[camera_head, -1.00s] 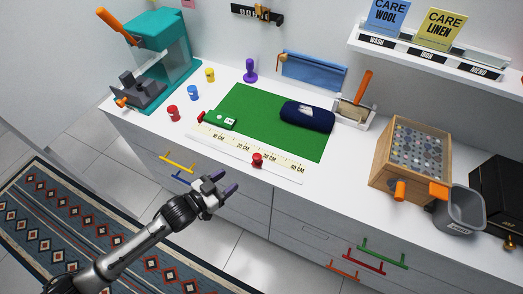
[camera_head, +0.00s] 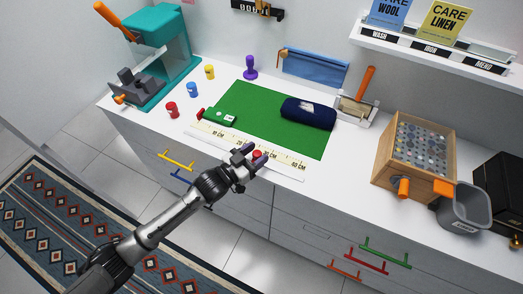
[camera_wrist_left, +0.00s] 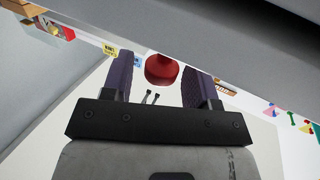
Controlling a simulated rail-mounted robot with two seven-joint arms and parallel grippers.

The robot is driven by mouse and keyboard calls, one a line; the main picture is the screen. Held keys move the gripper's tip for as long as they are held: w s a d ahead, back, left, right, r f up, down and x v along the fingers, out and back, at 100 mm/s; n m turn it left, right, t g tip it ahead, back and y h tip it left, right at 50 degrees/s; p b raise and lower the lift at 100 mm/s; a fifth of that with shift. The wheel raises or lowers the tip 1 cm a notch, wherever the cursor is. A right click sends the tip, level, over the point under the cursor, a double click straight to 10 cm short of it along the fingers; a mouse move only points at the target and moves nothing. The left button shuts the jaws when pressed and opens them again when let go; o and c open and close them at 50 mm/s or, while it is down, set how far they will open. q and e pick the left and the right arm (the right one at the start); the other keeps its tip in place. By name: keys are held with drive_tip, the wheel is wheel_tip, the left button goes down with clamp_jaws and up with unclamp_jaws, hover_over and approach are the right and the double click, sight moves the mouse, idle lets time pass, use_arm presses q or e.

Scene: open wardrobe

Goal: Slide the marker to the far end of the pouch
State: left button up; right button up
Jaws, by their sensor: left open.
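The red marker (camera_head: 257,154) is a round knob on the white ruler strip (camera_head: 290,164) along the front of the counter. The dark blue pouch (camera_head: 308,113) lies on the green mat (camera_head: 255,105), behind and to the right of the marker. My left gripper (camera_head: 253,158) is open at the marker, with its fingers partly hiding it in the head view. In the left wrist view, the marker (camera_wrist_left: 161,70) shows between the two spread fingers, and I cannot tell whether either touches it. My right gripper is not in view.
A small green block with a red end (camera_head: 217,117) sits at the mat's left. Red, blue and yellow pegs (camera_head: 192,90) stand farther left. A wooden box (camera_head: 413,150) and a grey bin (camera_head: 463,207) are at the right. Coloured drawer handles stick out below the counter edge.

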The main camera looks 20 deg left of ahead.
use_arm(q)
drive_tip(key=shift+x, duration=1.25)
drive_tip(key=shift+c, duration=0.2)
clamp_jaws()
